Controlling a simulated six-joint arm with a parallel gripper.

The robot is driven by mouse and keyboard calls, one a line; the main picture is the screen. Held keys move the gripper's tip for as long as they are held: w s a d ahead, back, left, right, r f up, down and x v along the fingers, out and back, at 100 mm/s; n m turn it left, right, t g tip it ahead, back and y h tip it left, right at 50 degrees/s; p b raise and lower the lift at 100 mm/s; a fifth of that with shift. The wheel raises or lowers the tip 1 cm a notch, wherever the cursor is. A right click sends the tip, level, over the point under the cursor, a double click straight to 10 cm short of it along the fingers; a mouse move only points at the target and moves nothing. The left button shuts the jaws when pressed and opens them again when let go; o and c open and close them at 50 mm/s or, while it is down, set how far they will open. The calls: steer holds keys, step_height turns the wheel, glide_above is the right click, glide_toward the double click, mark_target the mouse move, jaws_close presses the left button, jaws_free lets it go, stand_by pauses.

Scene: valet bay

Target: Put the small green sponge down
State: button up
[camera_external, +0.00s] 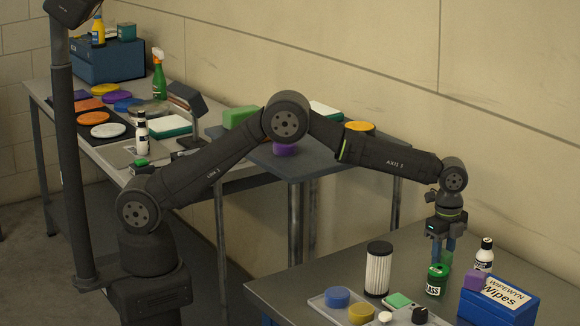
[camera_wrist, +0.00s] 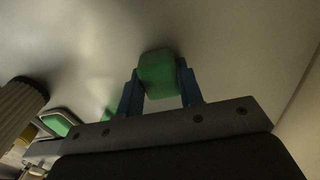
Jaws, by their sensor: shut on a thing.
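The small green sponge (camera_wrist: 158,75) is between the two blue fingers of my gripper (camera_wrist: 160,92) in the wrist view, with grey tabletop around it. In the external view my gripper (camera_external: 443,246) points down over the right-hand table (camera_external: 300,284), behind the green can.
Close by stand a green can (camera_external: 437,281), a white bottle with black cap (camera_external: 484,255), a blue wipes box (camera_external: 496,303) with a purple block (camera_external: 475,280), and a pleated filter (camera_external: 378,269). A tray (camera_external: 323,305) holds round pads. The tabletop behind the filter is clear.

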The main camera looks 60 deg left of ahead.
mark_target(443, 252)
steer(key=shift+f, duration=0.15)
steer(key=o, duration=0.9)
steer(key=shift+o, duration=0.2)
step_height(443, 252, up, 12)
step_height(443, 252, down, 11)
steer(key=shift+f, duration=0.2)
steer(key=shift+r, duration=1.75)
steer(key=shift+f, duration=0.1)
